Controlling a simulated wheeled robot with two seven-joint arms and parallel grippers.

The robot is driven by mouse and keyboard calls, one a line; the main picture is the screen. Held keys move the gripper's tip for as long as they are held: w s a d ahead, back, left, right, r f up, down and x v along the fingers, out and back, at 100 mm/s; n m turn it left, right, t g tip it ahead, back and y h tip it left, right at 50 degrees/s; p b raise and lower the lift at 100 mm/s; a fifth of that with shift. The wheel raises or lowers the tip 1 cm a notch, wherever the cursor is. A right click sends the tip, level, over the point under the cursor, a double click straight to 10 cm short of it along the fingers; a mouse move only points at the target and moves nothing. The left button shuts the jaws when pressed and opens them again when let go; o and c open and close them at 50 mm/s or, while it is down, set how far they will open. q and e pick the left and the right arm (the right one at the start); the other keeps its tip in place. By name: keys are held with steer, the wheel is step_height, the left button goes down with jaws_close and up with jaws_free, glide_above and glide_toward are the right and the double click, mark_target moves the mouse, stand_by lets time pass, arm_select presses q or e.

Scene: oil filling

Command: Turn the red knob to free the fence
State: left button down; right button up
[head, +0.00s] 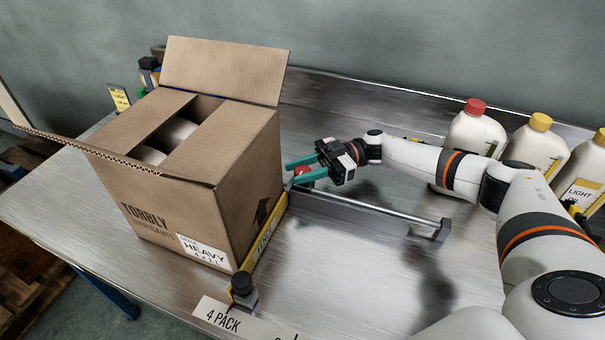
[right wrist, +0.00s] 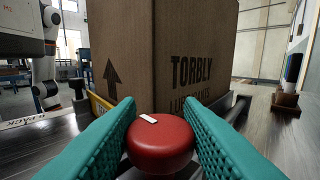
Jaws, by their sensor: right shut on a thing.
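The red knob (head: 302,171) sits just right of the box's right side, by the far end of the yellow-edged fence. My right gripper (head: 304,174) reaches it from the right with its teal fingers on either side. In the right wrist view the round red knob (right wrist: 160,143), with a small white mark on top, is between the two teal fingers (right wrist: 160,135), which are shut on it. The fence (head: 262,245) lies along the lower right side of the cardboard box (head: 175,200). My left gripper is not in view.
The open box holds white bottles (head: 178,133). A metal rail (head: 375,206) runs right from near the knob. Several white bottles (head: 474,132) stand at the right back. A black clamp-like piece (head: 243,291) is at the fence's near end. The middle tabletop (head: 345,260) is clear.

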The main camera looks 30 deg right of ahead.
mark_target(302, 170)
stand_by(0.3)
steer(key=o, duration=1)
steer(key=shift+c, duration=0.2)
steer(key=shift+r, duration=0.1)
step_height(302, 170, up, 10)
steer(key=shift+f, duration=0.1)
